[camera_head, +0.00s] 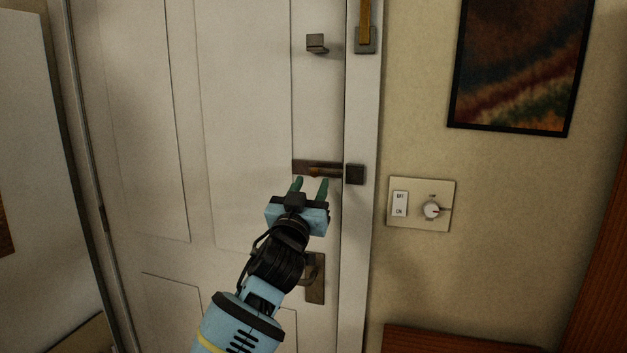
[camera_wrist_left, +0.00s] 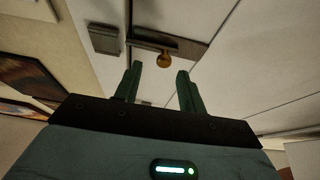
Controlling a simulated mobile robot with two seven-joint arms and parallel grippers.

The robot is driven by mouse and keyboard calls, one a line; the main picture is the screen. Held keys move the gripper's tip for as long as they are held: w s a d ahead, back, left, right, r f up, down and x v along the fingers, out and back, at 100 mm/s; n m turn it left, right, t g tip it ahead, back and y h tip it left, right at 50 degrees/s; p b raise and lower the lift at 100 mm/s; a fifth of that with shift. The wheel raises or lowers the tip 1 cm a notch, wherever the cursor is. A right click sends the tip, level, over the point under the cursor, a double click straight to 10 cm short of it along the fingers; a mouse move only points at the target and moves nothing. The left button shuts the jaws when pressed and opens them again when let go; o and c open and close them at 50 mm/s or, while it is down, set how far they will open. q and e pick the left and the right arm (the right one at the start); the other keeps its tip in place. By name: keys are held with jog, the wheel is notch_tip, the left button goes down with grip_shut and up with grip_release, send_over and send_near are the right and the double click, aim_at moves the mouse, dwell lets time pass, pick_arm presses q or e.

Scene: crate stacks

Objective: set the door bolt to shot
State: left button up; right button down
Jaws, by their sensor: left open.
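The door bolt (camera_head: 301,166) is a dark plate with a small brass knob (camera_head: 315,173), mounted on the white door near its right edge. A dark square keeper (camera_head: 354,174) sits on the door frame just right of it. In the left wrist view the bolt (camera_wrist_left: 190,47), knob (camera_wrist_left: 164,60) and keeper (camera_wrist_left: 104,39) also show, with a narrow gap between plate and keeper; I make out no bar crossing it. My left gripper (camera_head: 309,187) is open and empty, its fingertips just below the bolt, with the knob between their lines in the wrist view. My right gripper is not in view.
A door handle (camera_head: 316,281) is below, partly behind my left arm. Above are a grey block (camera_head: 317,43) on the door and a brass bar (camera_head: 364,20) at a grey bracket on the frame. A switch panel (camera_head: 420,218) is on the wall at right.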

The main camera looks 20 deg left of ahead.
pick_arm(q)
jog(key=v, duration=0.4)
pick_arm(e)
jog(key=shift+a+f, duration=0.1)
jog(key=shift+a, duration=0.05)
pick_arm(q)
jog(key=s+f+g, duration=0.2)
jog(key=s+f, duration=0.3)
jog(key=f, duration=0.7)
jog(key=s+f+m+g, duration=0.1)
jog(key=s+f+g, duration=0.3)
jog(key=f, duration=0.8)
jog(key=s+f+g, duration=0.1)
jog(key=s+f, duration=0.5)
jog(key=f, duration=0.6)
jog(key=s+f+g, duration=0.2)
jog(key=s+f, duration=0.4)
jog(key=s, duration=0.4)
jog(key=s+a+f+g, duration=0.1)
jog(key=s+f+g, duration=0.1)
jog(key=s+f, duration=0.4)
jog(key=s+a+f+g+h+p, duration=0.1)
jog(key=s+f, duration=0.5)
jog(key=s, duration=1)
jog(key=shift+m+g, duration=0.3)
jog(key=shift+g, duration=0.6)
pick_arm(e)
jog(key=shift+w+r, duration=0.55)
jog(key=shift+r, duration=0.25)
